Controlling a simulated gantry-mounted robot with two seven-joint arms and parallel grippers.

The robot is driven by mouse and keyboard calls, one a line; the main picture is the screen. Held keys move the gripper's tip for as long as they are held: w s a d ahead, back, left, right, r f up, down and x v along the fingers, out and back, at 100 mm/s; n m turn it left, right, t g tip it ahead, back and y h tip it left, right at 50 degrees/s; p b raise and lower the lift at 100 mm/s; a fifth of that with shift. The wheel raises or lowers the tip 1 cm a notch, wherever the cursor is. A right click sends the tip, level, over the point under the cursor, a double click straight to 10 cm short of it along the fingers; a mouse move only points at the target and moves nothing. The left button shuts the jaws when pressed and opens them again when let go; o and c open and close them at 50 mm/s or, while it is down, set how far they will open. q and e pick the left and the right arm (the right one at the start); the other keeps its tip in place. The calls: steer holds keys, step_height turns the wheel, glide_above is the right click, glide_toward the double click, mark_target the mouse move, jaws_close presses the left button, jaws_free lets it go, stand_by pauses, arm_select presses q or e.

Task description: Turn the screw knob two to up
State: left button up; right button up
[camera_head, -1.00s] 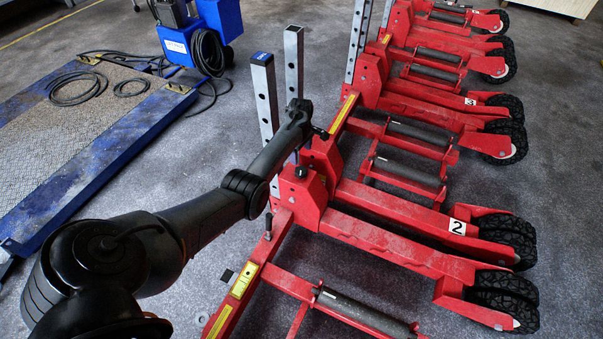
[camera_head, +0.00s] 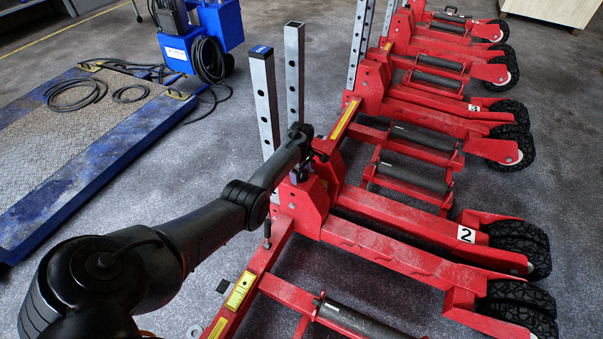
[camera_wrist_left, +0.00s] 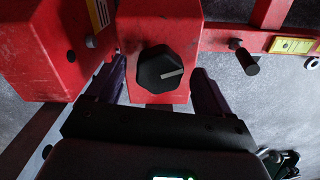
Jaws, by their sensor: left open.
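The red trolley jack marked two (camera_head: 400,247) stands in the middle of the head view. Its black, faceted screw knob (camera_wrist_left: 163,70) sits on a red block in the wrist view, with a pale pointer line slanting slightly up to the right. My left gripper (camera_wrist_left: 160,76) is open, with one dark finger on each side of the knob and gaps between. In the head view my left gripper (camera_head: 314,158) hangs just above the jack's red post and largely hides the knob there. My right gripper is not in view.
Two grey perforated uprights (camera_head: 295,75) stand just behind the gripper. More red jacks, one marked three (camera_head: 474,108), stand farther back. A short dark handle (camera_wrist_left: 244,58) sticks up right of the knob. A blue platform (camera_head: 85,150) lies at the left, with open floor between.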

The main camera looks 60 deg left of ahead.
arm_select(q)
steer(key=shift+c, duration=0.5)
steer(key=c, duration=0.9)
steer(key=shift+c, duration=0.2)
steer(key=shift+n, duration=0.3)
steer(key=n, duration=0.2)
steer(key=shift+w+n+p, duration=0.1)
steer(key=shift+n+p, duration=0.2)
steer(key=n, duration=0.2)
steer(key=shift+n, duration=0.3)
steer(key=n+b, duration=0.2)
steer(key=n, duration=0.1)
steer(key=shift+f+n, duration=0.1)
steer(key=shift+n, duration=0.3)
steer(key=shift+n+b, duration=1.15)
steer(key=shift+n, duration=1.05)
